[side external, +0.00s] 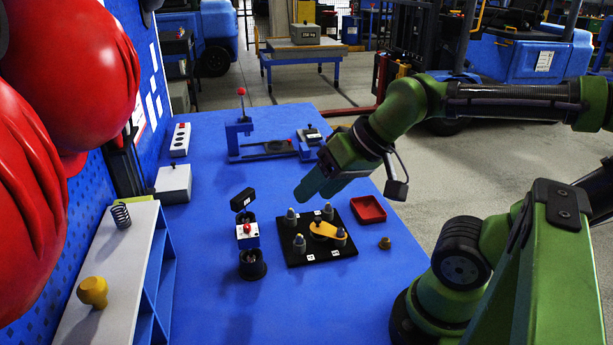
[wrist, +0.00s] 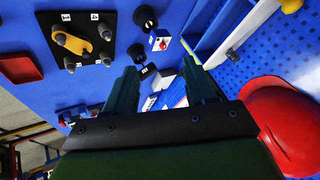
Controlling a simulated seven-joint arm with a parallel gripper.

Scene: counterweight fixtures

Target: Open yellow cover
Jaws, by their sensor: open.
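The yellow cover (side external: 328,231) is a flat elongated piece lying on a black square plate (side external: 295,255) on the blue table. It also shows in the wrist view (wrist: 78,46), at the upper left. Several grey pegs stand on the plate around it, and one shows near an end of the cover. My gripper (side external: 309,190) is above the table, behind and above the plate in the side view, apart from the cover. In the wrist view my gripper (wrist: 158,77) has its two fingers spread with nothing between them.
A red tray (side external: 368,210) and a small brass part (side external: 385,243) lie right of the plate. A red-button box (side external: 247,236) and black round holders (side external: 252,265) stand to its left. A blue clamp fixture (side external: 270,148) stands behind. A white shelf (side external: 118,255) borders the left.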

